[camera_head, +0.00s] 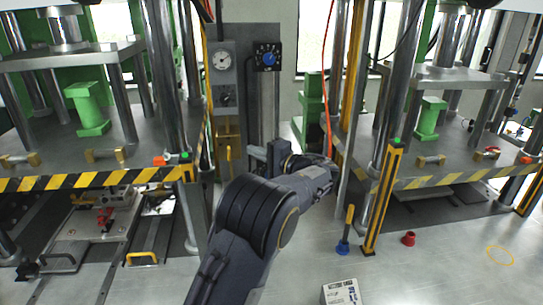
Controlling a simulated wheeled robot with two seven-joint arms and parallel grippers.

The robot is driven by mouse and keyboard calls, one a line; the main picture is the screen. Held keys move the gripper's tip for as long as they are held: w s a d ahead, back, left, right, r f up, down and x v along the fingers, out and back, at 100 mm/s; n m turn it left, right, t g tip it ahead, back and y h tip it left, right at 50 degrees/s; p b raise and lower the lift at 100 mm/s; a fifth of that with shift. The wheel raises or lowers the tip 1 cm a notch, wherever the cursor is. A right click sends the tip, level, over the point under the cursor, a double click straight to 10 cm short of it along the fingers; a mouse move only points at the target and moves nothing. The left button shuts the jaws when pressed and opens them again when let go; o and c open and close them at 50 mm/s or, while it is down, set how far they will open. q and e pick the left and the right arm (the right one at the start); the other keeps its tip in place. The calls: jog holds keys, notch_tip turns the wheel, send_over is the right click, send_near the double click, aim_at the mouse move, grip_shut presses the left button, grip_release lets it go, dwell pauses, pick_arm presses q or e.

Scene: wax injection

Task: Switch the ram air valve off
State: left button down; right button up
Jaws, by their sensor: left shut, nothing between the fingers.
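No label for the ram air valve is readable. A grey panel (223,78) between the presses carries a round gauge (222,61) and a dark knob (225,98). A black dial with a blue centre (268,58) is to its right. A yellow lever-like part (229,158) stands lower down; I cannot tell which of these is the valve. My left arm rises from the bottom centre and bends back at the wrist. My left gripper (257,153) is small and partly hidden, shut and empty, below the panel; contact is not clear. My right gripper is not in view.
Presses with green blocks and striped edges stand left (85,180) and right (450,178). A yellow post (383,195) stands by the right press. A blue-based yellow object (345,235), a red cup-like object (408,239) and a white box (341,292) are on the open floor.

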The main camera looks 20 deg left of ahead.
aim_at(229, 153)
pick_arm(q)
jog(key=shift+s+a+b, duration=0.25)
jog(key=shift+s+a, duration=0.25)
jog(key=shift+a, duration=0.35)
jog(key=shift+s+a+b, duration=0.2)
jog(key=shift+s+a, duration=0.3)
jog(key=shift+a, duration=0.35)
jog(key=shift+a+r+n+h+b, duration=0.1)
jog(key=shift+r+n+h+b, duration=0.2)
jog(key=shift+n+h+b, duration=0.45)
